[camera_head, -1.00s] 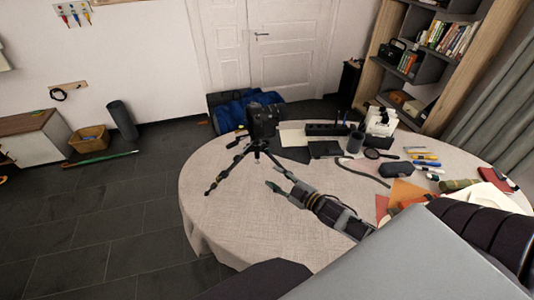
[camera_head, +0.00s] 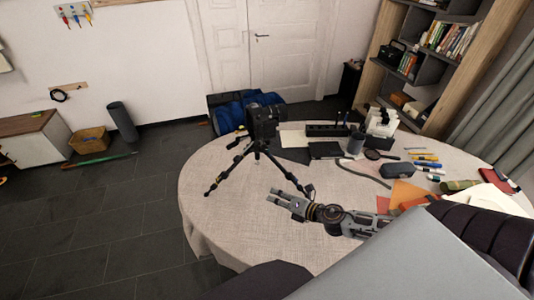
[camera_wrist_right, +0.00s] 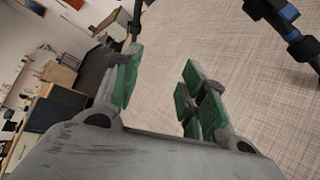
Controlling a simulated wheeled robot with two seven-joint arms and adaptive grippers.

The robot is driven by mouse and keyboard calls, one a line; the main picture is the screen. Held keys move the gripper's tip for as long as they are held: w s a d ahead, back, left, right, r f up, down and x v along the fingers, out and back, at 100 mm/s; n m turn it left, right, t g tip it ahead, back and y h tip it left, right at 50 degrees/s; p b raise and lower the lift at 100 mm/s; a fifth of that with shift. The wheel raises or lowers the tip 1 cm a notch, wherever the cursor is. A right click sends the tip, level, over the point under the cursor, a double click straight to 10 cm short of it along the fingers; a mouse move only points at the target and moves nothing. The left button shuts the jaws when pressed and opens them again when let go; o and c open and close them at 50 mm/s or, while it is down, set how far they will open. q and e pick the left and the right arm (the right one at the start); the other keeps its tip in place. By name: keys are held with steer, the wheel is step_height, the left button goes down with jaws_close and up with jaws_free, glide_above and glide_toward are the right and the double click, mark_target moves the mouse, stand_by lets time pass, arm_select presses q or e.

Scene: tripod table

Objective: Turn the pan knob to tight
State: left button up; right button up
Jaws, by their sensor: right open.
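A black tripod (camera_head: 258,149) stands on the round table, its legs spread, with a black camera (camera_head: 265,121) on its head. A dark handle sticks out to the left of the head. The pan knob is too small to make out. My right gripper (camera_head: 275,197) is open and empty over the cloth, in front of the tripod and below its head, fingers pointing left. In the right wrist view its green-padded fingers (camera_wrist_right: 158,82) are apart with nothing between them. Part of a tripod leg (camera_wrist_right: 288,30) shows at the upper right there. My left gripper is out of view.
The table (camera_head: 225,215) is bare cloth at its left and front. A cable (camera_head: 362,174) lies right of the tripod.

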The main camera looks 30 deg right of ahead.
steer(key=w+d+r+n+t+h, duration=0.1)
steer(key=r+n, duration=0.3)
steer(key=n, duration=0.4)
steer(key=w+d+r+n+t+h, duration=0.1)
steer(key=d+r+n+t+h, duration=0.1)
steer(key=n, duration=0.7)
steer(key=shift+d+r+t+h, duration=0.3)
steer(key=shift+d+r+t, duration=0.5)
steer(key=shift+r+t, duration=0.3)
steer(key=shift+w, duration=0.25)
steer(key=w+p, duration=0.1)
steer(key=w, duration=1.2)
steer(key=shift+w+a+p, duration=0.15)
steer(key=shift+a+p, duration=0.15)
steer(key=shift+a, duration=0.1)
steer(key=shift+f, duration=0.1)
jaws_close()
